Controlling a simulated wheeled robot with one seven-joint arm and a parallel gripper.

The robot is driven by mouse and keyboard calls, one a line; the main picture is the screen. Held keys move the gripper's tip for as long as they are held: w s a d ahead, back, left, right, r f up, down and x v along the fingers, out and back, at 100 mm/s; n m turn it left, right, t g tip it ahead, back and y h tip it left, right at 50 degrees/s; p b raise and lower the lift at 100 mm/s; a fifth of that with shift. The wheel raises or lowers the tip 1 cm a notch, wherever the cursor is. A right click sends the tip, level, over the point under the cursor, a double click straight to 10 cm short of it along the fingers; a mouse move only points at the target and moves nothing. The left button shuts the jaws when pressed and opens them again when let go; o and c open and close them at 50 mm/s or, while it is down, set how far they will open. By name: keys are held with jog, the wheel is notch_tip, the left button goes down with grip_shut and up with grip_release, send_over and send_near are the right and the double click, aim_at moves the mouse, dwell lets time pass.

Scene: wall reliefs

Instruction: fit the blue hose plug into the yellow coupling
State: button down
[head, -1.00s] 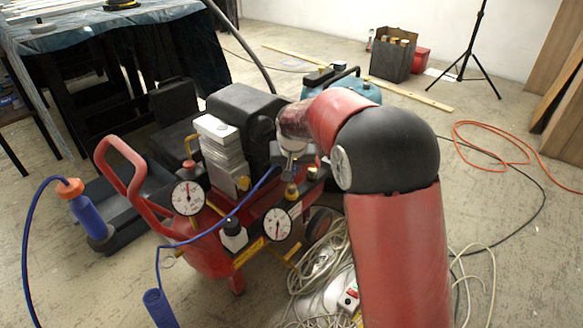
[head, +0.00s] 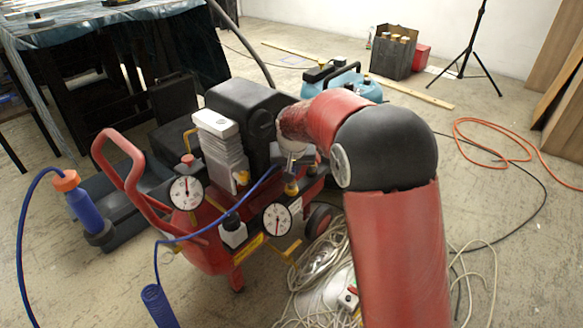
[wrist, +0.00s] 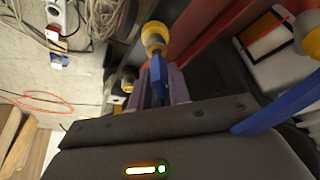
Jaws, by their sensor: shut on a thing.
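The blue hose plug (wrist: 158,78) is held upright in the wrist view between the two fingers of my gripper (wrist: 162,88), which is shut on it. Its far end meets or overlaps the mouth of the yellow coupling (wrist: 154,38); I cannot tell whether it is inside. In the head view my gripper (head: 293,165) is just above the yellow coupling (head: 291,188) on the red compressor, and the plug is mostly hidden there. The blue hose (head: 215,229) runs from the gripper down to the left.
The red compressor (head: 207,258) carries two round gauges (head: 277,219) close to the gripper. Another yellow fitting (wrist: 128,82) shows beside the fingers. A tangle of pale cables (head: 315,265) lies on the floor. A blue-and-orange tool (head: 82,208) is at left. Floor at right holds an orange hose (head: 490,140).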

jog(key=shift+f+b, duration=0.3)
jog(key=shift+f, duration=0.4)
jog(key=c, duration=1.2)
grip_release()
jog(key=shift+r, duration=0.1)
jog(key=shift+c, duration=0.2)
jog(key=p+v, duration=0.1)
jog(key=v, duration=0.6)
jog(key=shift+r, duration=0.4)
jog(key=shift+s, duration=0.15)
